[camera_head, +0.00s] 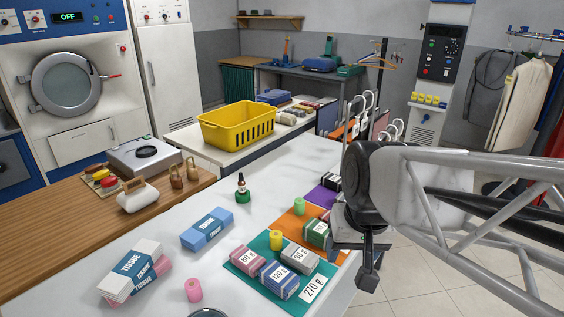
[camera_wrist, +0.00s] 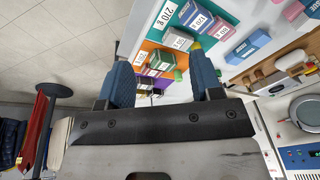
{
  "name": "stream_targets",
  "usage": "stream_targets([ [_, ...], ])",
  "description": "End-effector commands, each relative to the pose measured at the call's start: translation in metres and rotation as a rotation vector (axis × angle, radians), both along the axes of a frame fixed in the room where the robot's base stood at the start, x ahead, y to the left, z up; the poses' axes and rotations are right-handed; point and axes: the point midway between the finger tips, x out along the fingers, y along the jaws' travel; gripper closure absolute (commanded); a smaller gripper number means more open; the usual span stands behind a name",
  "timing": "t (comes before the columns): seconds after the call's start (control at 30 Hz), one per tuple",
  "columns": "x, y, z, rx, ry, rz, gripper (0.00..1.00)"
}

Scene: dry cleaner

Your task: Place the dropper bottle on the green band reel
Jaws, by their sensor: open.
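The dropper bottle (camera_head: 241,182), small and dark with a pale label and black top, is upright near the middle of the white table in the head view. Directly below it is a dark green round piece (camera_head: 243,197), which looks like a reel bearing the bottle. A lighter green reel (camera_head: 299,206) stands on the orange mat; it also shows in the wrist view (camera_wrist: 178,75). My gripper (camera_head: 368,272) is at the table's right edge, apart from the bottle. In the wrist view its blue fingers (camera_wrist: 162,76) are spread and empty. I cannot make out the bottle there.
Weight-marked packs (camera_head: 278,279) and a yellow reel (camera_head: 276,240) crowd the coloured mats. A pink reel (camera_head: 194,290), blue tissue pack (camera_head: 207,229) and stacked tissue packs (camera_head: 134,271) stand left. A yellow basket (camera_head: 236,126) is behind. Bare table surrounds the bottle.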

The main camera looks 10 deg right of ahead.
Motion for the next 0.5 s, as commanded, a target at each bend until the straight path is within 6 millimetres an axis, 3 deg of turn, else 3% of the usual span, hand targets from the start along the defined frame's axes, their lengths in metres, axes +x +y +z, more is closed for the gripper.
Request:
stream_targets([
  [0.2,-0.03,-0.009,-0.007,-0.073,-0.035,0.071,0.41],
  [0.5,-0.036,-0.011,-0.009,-0.09,-0.041,0.088,0.41],
])
